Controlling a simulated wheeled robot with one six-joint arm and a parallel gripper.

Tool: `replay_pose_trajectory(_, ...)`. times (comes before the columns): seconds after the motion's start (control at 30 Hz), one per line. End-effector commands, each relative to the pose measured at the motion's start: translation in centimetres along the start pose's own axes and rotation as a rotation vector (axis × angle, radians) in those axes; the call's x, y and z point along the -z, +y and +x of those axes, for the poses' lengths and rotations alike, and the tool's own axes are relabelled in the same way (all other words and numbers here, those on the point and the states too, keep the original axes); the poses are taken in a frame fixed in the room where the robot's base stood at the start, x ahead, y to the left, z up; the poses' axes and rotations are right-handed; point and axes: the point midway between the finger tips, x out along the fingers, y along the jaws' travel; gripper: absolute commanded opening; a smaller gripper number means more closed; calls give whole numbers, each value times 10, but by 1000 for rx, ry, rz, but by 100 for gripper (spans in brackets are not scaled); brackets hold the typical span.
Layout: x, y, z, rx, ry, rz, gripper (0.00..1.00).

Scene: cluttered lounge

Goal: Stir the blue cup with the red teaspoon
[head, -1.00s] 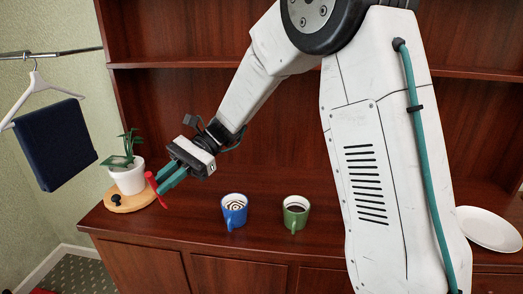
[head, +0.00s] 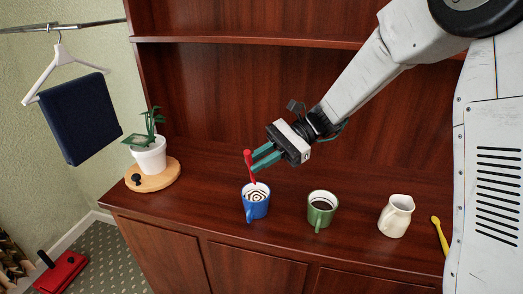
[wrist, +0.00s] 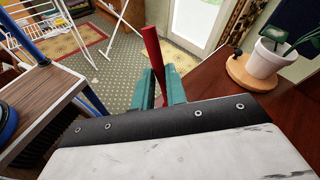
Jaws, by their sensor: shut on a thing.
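The red teaspoon (head: 248,162) is held in my gripper (head: 257,163), tilted slightly from vertical, with its lower end at the mouth of the blue cup. Its red handle also shows between the teal fingers in the wrist view (wrist: 153,48). The blue cup (head: 256,210) stands upright on the wooden cabinet and shows a light and dark ring pattern inside. My gripper is above the cup, shut on the teaspoon. Whether the spoon's tip is inside the cup or just over it, I cannot tell.
A green cup (head: 320,213) with dark liquid stands right of the blue cup. A cream jug (head: 394,222) and a yellow spoon (head: 440,236) are farther right on the cabinet top (head: 210,206). A potted plant (head: 150,156) stands on a round wooden board (head: 168,177) at the left.

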Motion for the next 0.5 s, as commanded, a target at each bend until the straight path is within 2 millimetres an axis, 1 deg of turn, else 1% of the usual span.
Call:
replay_pose_trajectory(0.3,15,15,15,0,0,2,0)
replay_pose_trajectory(0.5,32,14,14,2,1,2,0)
